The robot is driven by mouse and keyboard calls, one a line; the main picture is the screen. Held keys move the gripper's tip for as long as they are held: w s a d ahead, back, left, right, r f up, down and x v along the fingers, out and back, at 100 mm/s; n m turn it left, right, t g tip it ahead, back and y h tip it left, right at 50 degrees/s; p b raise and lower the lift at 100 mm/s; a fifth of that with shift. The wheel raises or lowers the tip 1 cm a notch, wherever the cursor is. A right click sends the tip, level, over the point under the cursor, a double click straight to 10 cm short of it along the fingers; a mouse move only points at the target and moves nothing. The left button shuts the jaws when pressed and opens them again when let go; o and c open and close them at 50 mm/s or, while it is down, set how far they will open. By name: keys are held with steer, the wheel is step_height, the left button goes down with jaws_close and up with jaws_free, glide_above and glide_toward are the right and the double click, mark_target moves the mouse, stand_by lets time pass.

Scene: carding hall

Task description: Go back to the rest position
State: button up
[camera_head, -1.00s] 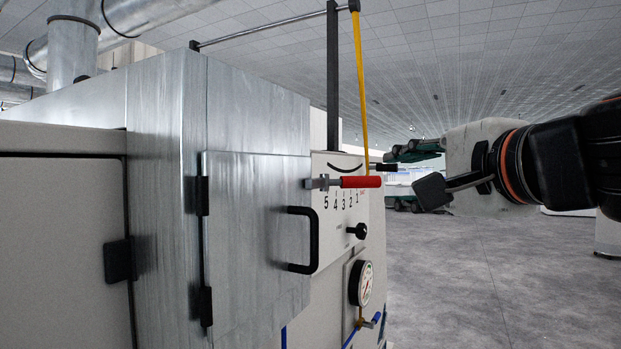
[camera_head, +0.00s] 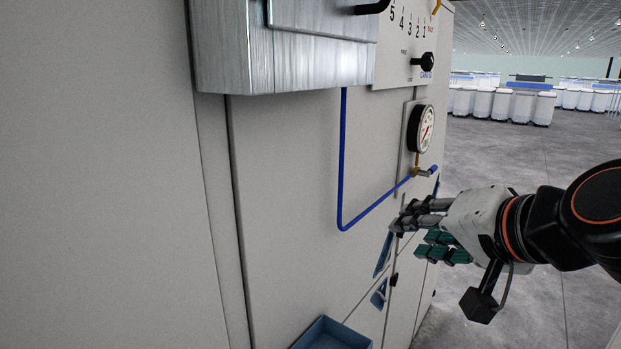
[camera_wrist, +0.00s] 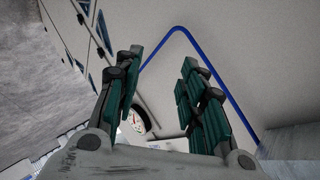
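My gripper (camera_head: 414,234) is at the right of the head view, in front of the grey machine panel (camera_head: 285,190) and below the pressure gauge (camera_head: 421,128). The wrist view shows its two green-padded fingers (camera_wrist: 160,60) spread apart with nothing between them. The gauge is partly hidden behind the left finger in the wrist view (camera_wrist: 137,122). Whether the fingers touch the panel cannot be told, but they look apart from it.
A blue tube (camera_head: 343,160) runs down the panel to a small valve (camera_head: 424,172) near my fingers. A black knob (camera_head: 425,61) sits above the gauge. A blue bin (camera_head: 332,335) juts out low down. Open floor (camera_head: 500,160) lies right, with white cans (camera_head: 500,104) far back.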

steer(key=s+d+f+n+g+h+b, duration=0.1)
steer(key=f+b, duration=0.4)
steer(key=f, duration=0.8)
steer(key=s+d+f+n+g+h+b, duration=0.1)
steer(key=f+b, duration=0.5)
steer(key=f, duration=0.7)
steer(key=s+d+f+n+g+h+b, duration=0.1)
steer(key=s+f+n+b, duration=0.3)
steer(key=f, duration=1)
steer(key=shift+s+d+n+g+h+b, duration=0.2)
steer(key=shift+d+n+g+h+b, duration=0.2)
steer(key=shift+d+g+b, duration=0.25)
